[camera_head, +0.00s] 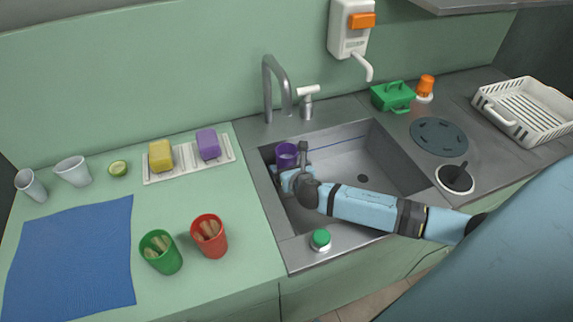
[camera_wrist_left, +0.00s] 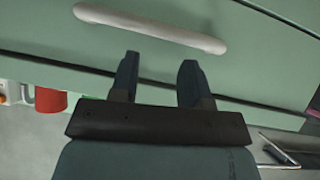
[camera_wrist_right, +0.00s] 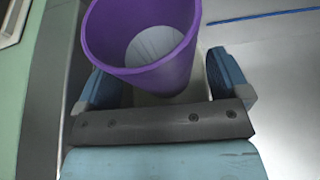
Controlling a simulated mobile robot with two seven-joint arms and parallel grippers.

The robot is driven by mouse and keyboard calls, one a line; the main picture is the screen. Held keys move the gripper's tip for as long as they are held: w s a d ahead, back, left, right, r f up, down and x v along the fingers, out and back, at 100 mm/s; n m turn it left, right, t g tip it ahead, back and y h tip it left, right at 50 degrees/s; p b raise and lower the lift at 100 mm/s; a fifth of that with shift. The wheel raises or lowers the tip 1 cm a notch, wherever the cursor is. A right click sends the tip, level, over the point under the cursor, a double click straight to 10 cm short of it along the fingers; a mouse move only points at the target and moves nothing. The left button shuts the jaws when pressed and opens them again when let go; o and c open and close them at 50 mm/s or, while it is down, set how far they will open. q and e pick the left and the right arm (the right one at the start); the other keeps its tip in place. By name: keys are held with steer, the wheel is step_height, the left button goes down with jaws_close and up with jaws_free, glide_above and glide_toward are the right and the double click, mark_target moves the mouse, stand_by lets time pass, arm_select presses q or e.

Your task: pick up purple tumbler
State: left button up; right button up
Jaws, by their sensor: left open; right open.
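The purple tumbler (camera_head: 286,154) stands in the left part of the sink basin. In the right wrist view the tumbler (camera_wrist_right: 150,50) is large, its open mouth facing the camera, with a pale inside bottom. My right gripper (camera_head: 291,174) reaches into the sink from the right. Its open fingers (camera_wrist_right: 160,82) lie on either side of the tumbler's near lower part; I cannot tell whether they touch it. My left gripper (camera_wrist_left: 160,75) is open and empty, in front of a green cabinet face with a pale handle; it is not in the head view.
The sink (camera_head: 385,160) surrounds my right gripper, with a faucet (camera_head: 275,85) behind. A green-topped knob (camera_head: 320,239) sits on its front rim. Red (camera_head: 209,236) and green (camera_head: 160,252) cups holding sticks, a blue cloth (camera_head: 70,260) and a sponge tray (camera_head: 188,160) lie left.

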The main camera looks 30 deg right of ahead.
steer(key=shift+w+d+f, duration=0.1)
steer(key=shift+w+f, duration=0.1)
steer(key=shift+w, duration=0.25)
steer(key=c, duration=1.1)
steer(key=shift+c, duration=0.3)
steer(key=shift+r, duration=0.2)
